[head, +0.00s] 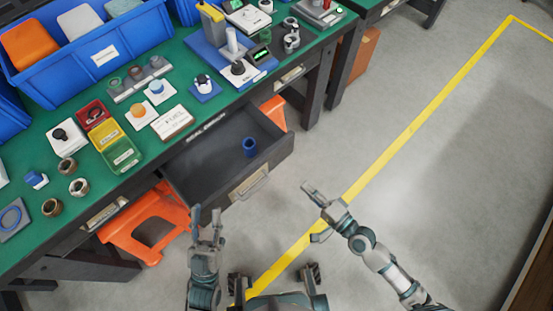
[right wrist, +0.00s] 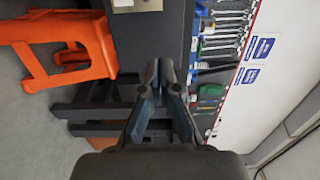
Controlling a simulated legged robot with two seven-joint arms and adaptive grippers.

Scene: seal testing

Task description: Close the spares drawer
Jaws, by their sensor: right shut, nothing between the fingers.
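The spares drawer (head: 190,190) is pulled out from under the green-topped bench, and its dark grey interior shows. A blue cylinder (head: 249,147) stands inside near the far right side. The drawer front carries a label and a pale bar handle (head: 254,186). My left gripper (head: 206,211) is open and empty, just in front of the drawer's left front corner. My right gripper (head: 309,190) is shut and empty, right of the drawer front and apart from it. Its closed fingertips also show in the right wrist view (right wrist: 158,68).
The bench top (head: 215,112) holds blue bins (head: 100,50), coloured trays (head: 122,150) and several small parts. An orange stool (head: 140,225) stands below, left of the drawer. The floor right of the drawer, crossed by a yellow line (head: 400,140), is clear.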

